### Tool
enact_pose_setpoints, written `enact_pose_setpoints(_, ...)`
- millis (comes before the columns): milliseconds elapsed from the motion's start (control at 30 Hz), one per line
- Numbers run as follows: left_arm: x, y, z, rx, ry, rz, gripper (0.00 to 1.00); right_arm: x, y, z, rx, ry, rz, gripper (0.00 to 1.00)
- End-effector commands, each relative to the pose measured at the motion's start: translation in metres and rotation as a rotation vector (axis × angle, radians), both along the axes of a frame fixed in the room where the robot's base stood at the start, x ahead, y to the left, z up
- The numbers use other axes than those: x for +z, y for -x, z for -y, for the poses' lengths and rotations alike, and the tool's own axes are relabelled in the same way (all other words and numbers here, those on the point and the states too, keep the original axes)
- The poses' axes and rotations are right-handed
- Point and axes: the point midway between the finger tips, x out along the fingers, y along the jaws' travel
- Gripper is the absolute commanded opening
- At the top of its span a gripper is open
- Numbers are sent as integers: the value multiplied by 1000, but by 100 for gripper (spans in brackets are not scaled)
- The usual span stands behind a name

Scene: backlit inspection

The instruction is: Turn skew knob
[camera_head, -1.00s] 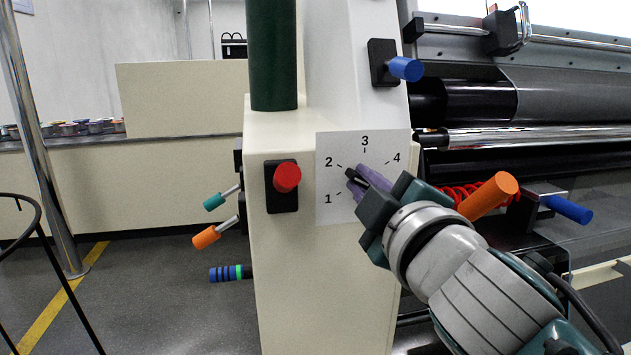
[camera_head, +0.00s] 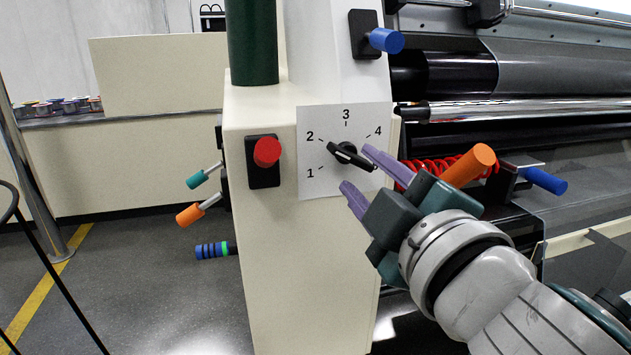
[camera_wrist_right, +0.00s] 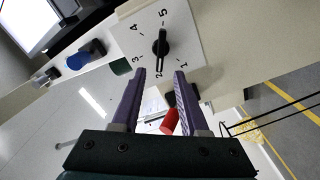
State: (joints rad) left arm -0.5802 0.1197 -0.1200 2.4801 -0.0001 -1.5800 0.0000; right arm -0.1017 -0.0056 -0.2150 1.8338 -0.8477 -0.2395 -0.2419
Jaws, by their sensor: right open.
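The skew knob (camera_head: 347,154) is a black bar knob on a white numbered dial plate (camera_head: 315,182), on the front of the cream machine housing. One end of its bar points close to the 2. In the right wrist view the knob (camera_wrist_right: 160,45) also lines up with the 2. My right gripper (camera_head: 355,168) has purple fingers, open and empty. It stands off to the lower right of the knob, apart from it. In the right wrist view the fingers (camera_wrist_right: 160,73) point toward the dial, with the knob beyond the gap. My left gripper is not in view.
An orange handle (camera_head: 470,166) and a blue handle (camera_head: 543,180) lie behind my right arm. Teal (camera_head: 197,179) and orange (camera_head: 190,214) levers stick out at the left.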

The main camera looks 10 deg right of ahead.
Motion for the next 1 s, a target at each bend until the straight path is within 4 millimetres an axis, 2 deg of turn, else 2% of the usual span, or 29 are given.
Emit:
enact_pose_setpoints(100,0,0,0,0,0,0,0,-1,21,1,-1,-1,-3,44)
enact_pose_setpoints(233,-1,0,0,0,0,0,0,-1,34,1,-1,-1,-2,44)
enact_pose_setpoints(667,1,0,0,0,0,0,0,1,39,3,-5,-5,-4,44)
enact_pose_setpoints(767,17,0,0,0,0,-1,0,10,43,15,-51,-57,-53,44)
enact_pose_setpoints(867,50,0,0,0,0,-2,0,20,59,42,-163,-188,-191,44)
enact_pose_setpoints(967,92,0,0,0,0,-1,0,24,92,65,-301,-375,-407,44)
enact_pose_setpoints(1000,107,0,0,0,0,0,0,24,109,69,-350,-447,-502,44)
